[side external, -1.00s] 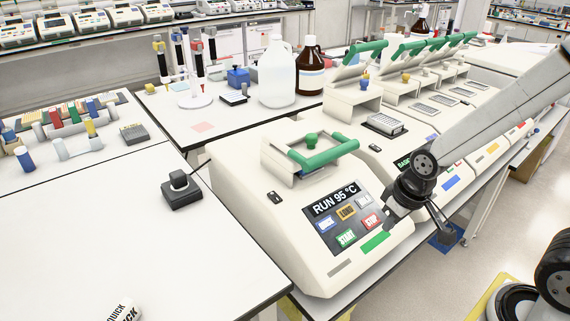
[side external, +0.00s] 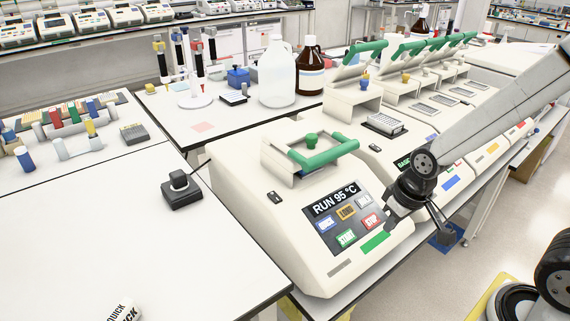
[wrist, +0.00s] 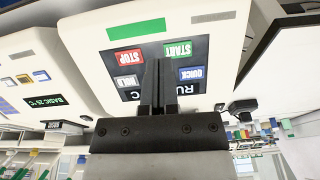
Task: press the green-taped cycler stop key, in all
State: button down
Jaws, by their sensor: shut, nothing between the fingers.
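The green-taped cycler (side external: 240,195) is the white machine nearest the camera, with green tape (side external: 375,243) on its front edge. Its dark panel reads RUN 95 °C. The red STOP key (side external: 371,221) sits at the panel's lower right, beside the green START key (side external: 346,238). My gripper (side external: 389,226) is shut and empty, close to the panel's right edge near STOP. In the wrist view the shut fingers (wrist: 157,64) lie over the panel, between the STOP key (wrist: 128,57) and the START key (wrist: 178,50). I cannot tell whether they touch the panel.
More cyclers with raised green-handled lids (side external: 408,50) stand in a row behind. The green-taped cycler's own lid handle (side external: 325,155) stands above its top. A black device (side external: 180,190) sits on the bench to the left. The bench's left front (side external: 100,240) is mostly clear.

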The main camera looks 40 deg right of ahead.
aim_at(366, 221)
jog(key=w+d+m+t+y, duration=0.1)
jog(key=d+m+t+y, duration=0.1)
jog(key=m, duration=1.2)
jog(key=w+d+m+t+y, duration=0.2)
jog(key=d+m+y, duration=0.3)
jog(key=m, duration=1)
jog(key=shift+d+r+t+y, duration=0.3)
jog(key=shift+t+y, duration=0.4)
jog(key=shift+y, duration=0.3)
jog(key=shift+w+f, duration=0.1)
jog(key=shift+w+f, duration=0.6)
jog(key=shift+f, duration=0.7)
jog(key=shift+w+f, duration=0.6)
jog(key=shift+f, duration=0.7)
jog(key=shift+w+f, duration=0.6)
jog(key=shift+f, duration=0.7)
jog(key=shift+w+f, duration=0.3)
jog(key=shift+f, duration=0.35)
jog(key=shift+r, duration=0.1)
jog(key=shift+s+r, duration=0.3)
jog(key=shift+r, duration=0.25)
